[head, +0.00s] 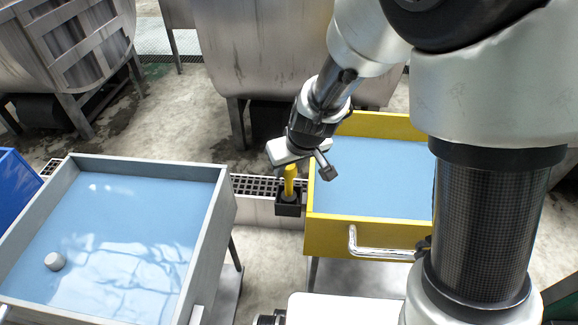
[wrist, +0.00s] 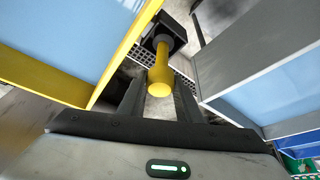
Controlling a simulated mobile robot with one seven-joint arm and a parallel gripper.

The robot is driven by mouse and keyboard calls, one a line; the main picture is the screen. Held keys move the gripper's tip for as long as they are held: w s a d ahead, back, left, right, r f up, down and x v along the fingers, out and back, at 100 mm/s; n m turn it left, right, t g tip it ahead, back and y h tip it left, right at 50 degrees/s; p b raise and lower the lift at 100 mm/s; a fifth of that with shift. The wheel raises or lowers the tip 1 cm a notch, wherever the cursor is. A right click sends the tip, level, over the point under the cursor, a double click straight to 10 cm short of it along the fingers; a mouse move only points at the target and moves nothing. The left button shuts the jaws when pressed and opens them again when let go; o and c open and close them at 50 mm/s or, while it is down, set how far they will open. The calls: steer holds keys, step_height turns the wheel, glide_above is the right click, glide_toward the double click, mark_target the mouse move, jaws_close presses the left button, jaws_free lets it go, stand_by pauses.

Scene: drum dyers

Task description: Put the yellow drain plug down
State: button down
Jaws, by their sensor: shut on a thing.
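The yellow drain plug (head: 289,182) hangs upright below my gripper (head: 290,168), which is shut on its upper end. In the wrist view, the yellow plug (wrist: 161,72) lies between my two dark fingers (wrist: 159,98). Its lower end is at a small black square holder (head: 288,209), which also shows in the wrist view (wrist: 172,30). The holder sits between the two trays, against the yellow one. I cannot tell whether the plug's lower end is inside the holder or just above it.
A yellow-walled tray (head: 330,230) of blue liquid stands right of the holder, with a metal handle (head: 375,250) on its front. A grey-walled tray (head: 222,215) of blue liquid stands left, with a grey round piece (head: 55,261) in it. Large metal drums (head: 255,45) stand behind.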

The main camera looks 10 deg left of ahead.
steer(key=shift+f, duration=0.2)
steer(key=c, duration=1.3)
jaws_free()
steer(key=shift+r, duration=0.1)
steer(key=shift+r, duration=0.25)
steer(key=s+d+r+m+p, duration=0.2)
steer(key=s+d+r, duration=0.35)
steer(key=r, duration=0.45)
steer(key=s+d+r+m+p, duration=0.1)
steer(key=s+d+r+p, duration=0.1)
steer(key=s+d+r, duration=0.65)
steer(key=s+d+r+m, duration=0.1)
steer(key=d+r, duration=0.1)
steer(key=s+d+r+m+t+h, duration=0.1)
steer(key=s+r, duration=0.1)
steer(key=s+d+r+m+h, duration=0.1)
steer(key=d+r, duration=0.1)
steer(key=shift+s+d, duration=0.2)
steer(key=shift+d, duration=0.1)
